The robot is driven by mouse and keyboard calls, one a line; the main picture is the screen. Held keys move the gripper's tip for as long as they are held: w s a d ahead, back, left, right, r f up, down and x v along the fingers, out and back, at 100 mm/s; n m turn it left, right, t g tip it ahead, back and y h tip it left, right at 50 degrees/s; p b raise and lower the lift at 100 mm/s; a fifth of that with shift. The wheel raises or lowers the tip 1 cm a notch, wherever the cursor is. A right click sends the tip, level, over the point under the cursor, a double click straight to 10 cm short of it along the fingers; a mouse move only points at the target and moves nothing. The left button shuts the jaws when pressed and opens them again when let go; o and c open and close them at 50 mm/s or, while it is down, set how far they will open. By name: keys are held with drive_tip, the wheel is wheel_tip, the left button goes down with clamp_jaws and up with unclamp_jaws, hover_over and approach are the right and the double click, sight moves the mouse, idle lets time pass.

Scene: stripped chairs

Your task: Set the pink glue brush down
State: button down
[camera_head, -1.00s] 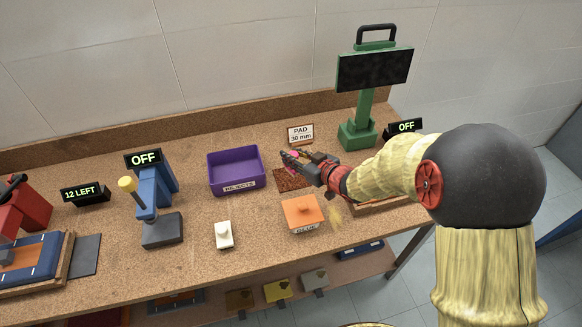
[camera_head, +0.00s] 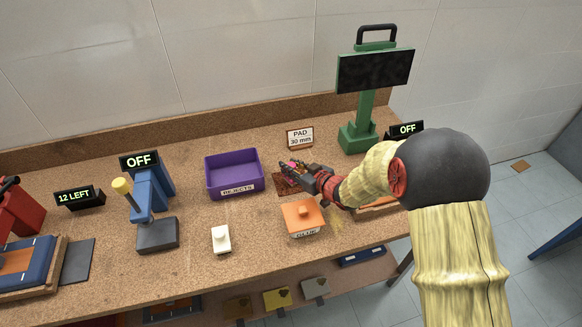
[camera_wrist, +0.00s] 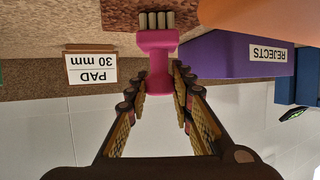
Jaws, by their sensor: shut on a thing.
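The pink glue brush (camera_wrist: 157,48) is upright relative to the counter in the wrist view, which looks upside down, with its pale bristles toward a dark red-brown patch. My gripper (camera_wrist: 157,80) is shut on its pink handle. In the head view, my gripper (camera_head: 297,172) is low over the red-brown patch (camera_head: 281,188), and only a bit of pink shows between the fingers. The bristles look at or very near the patch; I cannot tell whether they touch it.
The purple REJECTS bin (camera_head: 234,190) is just left of the patch. An orange GLUE box (camera_head: 302,217) stands in front of it. A PAD 30 mm sign (camera_head: 300,137) and a green stand with a dark screen (camera_head: 366,110) are behind.

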drive_tip(key=shift+f, duration=0.15)
drive_tip(key=c, duration=1.6)
unclamp_jaws()
drive_tip(key=shift+o, duration=0.2)
drive_tip(key=shift+s+d+r, duration=0.15)
drive_tip(key=shift+r, duration=0.2)
drive_tip(key=p+v, duration=0.3)
drive_tip(key=v, duration=0.8)
drive_tip(key=shift+d, duration=0.25)
